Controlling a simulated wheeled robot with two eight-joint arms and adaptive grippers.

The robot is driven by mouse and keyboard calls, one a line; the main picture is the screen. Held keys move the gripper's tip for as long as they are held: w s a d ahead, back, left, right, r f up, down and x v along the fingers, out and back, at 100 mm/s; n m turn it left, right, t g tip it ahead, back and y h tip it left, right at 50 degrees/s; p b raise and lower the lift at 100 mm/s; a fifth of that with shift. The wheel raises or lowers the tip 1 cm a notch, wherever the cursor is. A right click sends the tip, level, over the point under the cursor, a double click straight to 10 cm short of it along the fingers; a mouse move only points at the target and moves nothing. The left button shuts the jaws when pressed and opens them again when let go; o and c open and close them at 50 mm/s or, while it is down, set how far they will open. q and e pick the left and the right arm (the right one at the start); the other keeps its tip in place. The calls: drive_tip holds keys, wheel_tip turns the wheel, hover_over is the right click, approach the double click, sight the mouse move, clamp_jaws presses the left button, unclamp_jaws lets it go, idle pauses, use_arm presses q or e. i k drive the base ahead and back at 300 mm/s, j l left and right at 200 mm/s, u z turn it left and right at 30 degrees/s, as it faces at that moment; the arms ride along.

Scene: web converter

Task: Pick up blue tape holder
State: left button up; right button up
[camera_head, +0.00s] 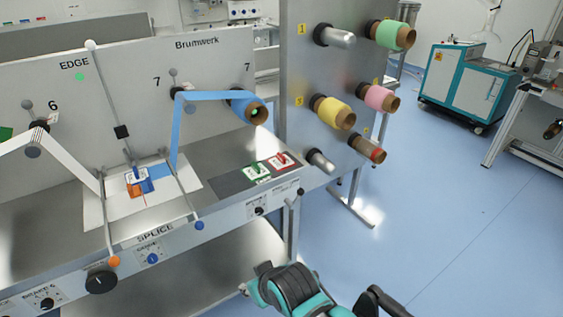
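A small blue holder-like block (146,186) stands on the white splice plate (98,215) at the left. An orange block (134,190) sits right beside it. I take the blue block to be the blue tape holder, but it is small and its details are hard to make out. A blue web (177,130) runs from the blue roll (248,106) down to the plate near it.
A panel (315,80) at centre carries green (390,34), pink (378,98) and yellow (334,113) rolls. Green and red tags (281,162) lie on a dark mat. Thin rods cross above the splice plate. Blue floor is open at the right, before a teal cabinet (462,82).

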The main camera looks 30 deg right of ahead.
sight(140, 175)
drive_tip(key=z, duration=0.6)
drive_tip(key=i+j+z, duration=0.15)
drive_tip(key=j+z, duration=0.2)
drive_tip(key=j, duration=0.2)
drive_tip(key=i+j+z, duration=0.1)
drive_tip(key=j+z, duration=0.25)
drive_tip(key=j, duration=0.2)
drive_tip(key=j+z, duration=0.35)
drive_tip(key=j, duration=0.2)
